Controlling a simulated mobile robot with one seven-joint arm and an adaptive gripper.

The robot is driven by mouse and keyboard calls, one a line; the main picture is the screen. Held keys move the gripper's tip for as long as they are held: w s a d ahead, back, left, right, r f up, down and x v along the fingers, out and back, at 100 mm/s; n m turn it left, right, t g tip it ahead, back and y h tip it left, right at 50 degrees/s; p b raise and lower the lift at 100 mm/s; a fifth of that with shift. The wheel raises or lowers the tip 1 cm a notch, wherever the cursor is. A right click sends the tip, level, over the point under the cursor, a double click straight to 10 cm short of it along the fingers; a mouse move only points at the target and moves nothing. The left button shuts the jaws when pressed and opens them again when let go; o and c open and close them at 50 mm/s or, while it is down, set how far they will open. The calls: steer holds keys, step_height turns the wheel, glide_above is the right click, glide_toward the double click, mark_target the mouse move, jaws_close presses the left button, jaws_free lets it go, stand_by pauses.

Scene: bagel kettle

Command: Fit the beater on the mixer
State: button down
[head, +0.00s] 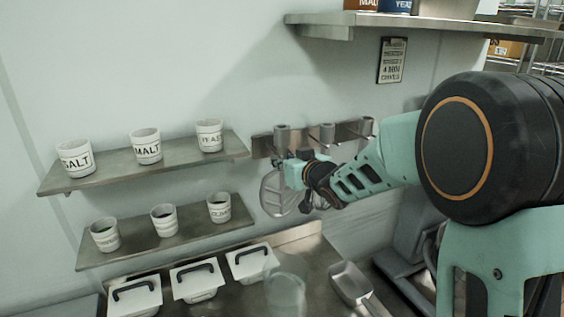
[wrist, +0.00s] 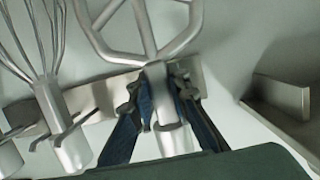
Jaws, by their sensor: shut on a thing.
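The beater (head: 272,192) is a flat grey metal frame hanging head-down below the wall rack (head: 262,146) in the head view. In the wrist view, which is turned over, the beater (wrist: 141,28) points upward and its shaft runs between my fingers. My gripper (wrist: 166,92) is shut on the shaft, with one blue-grey finger on each side, close to the rack. My gripper (head: 293,172) partly hides the beater in the head view. A grey machine (head: 411,236), perhaps the mixer, stands at the right, largely hidden by my arm.
A wire whisk (wrist: 48,95) hangs beside the beater on the rack. Shelves with labelled cups (head: 146,147) are at the left. Lidded bins (head: 196,281), a clear container (head: 286,292) and a metal scoop (head: 349,284) are below. An upper shelf (head: 400,24) overhangs the rack.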

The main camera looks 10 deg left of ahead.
steer(key=shift+r, duration=0.15)
steer(key=s+d, duration=0.6)
steer(key=s, duration=0.2)
steer(key=shift+s+d, duration=0.3)
steer(key=shift+s, duration=0.05)
stand_by(0.9)
